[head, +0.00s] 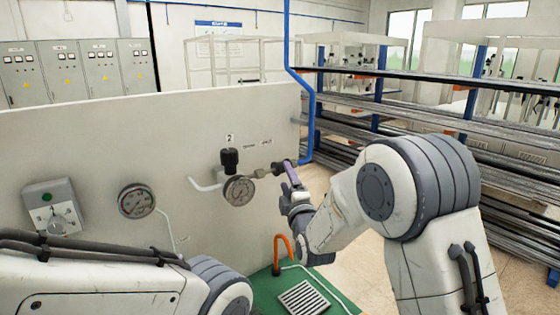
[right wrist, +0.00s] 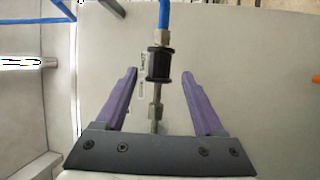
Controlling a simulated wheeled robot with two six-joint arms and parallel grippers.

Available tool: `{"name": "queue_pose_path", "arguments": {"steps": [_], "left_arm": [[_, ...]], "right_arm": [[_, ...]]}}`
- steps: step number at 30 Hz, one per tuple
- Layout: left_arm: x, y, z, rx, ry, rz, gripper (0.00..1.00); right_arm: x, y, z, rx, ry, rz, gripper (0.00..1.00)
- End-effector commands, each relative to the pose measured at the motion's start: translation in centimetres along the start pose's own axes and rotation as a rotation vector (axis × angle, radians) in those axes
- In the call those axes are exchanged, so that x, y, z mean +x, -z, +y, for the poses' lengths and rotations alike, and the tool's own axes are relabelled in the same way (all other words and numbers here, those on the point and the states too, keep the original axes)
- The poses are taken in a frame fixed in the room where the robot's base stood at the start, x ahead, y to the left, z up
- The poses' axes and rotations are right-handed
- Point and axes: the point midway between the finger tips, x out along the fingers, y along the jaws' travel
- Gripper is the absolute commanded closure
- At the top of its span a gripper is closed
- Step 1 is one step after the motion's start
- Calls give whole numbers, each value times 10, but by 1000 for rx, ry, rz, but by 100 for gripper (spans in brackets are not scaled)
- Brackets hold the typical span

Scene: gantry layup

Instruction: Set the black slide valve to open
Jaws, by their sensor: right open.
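The black slide valve (right wrist: 158,63) is a short dark sleeve on a thin metal line, with a blue hose on one end. In the head view the valve (head: 278,168) sits on the panel line, partly hidden by my right gripper. My right gripper (right wrist: 159,74) is open, its two purple fingers on either side of the line. The sleeve lies between the fingertips, with a gap on both sides. In the head view the right gripper (head: 289,165) reaches the valve from the right. A "SHUT" label (right wrist: 142,75) is beside the sleeve. My left gripper is out of view.
A regulator with a black knob (head: 229,160) and a gauge (head: 239,190) is left of the valve. Another gauge (head: 136,200) and a switch box (head: 54,208) are farther left on the panel (head: 90,150). A metal rack (head: 400,95) stands behind on the right.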

Motion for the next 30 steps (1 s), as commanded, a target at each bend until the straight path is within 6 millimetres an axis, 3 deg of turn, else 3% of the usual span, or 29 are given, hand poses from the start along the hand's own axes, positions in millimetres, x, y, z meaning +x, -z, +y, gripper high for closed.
{"name": "queue_pose_path", "arguments": {"steps": [6,13,18,28,30], "left_arm": [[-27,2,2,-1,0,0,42],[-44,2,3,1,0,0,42],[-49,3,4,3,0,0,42],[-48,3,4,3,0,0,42],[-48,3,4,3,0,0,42]], "right_arm": [[42,-1,5,2,1,-2,30],[77,0,3,3,3,-1,30],[89,0,1,4,3,0,30],[91,0,0,4,3,0,30],[91,0,0,4,3,0,56]]}}
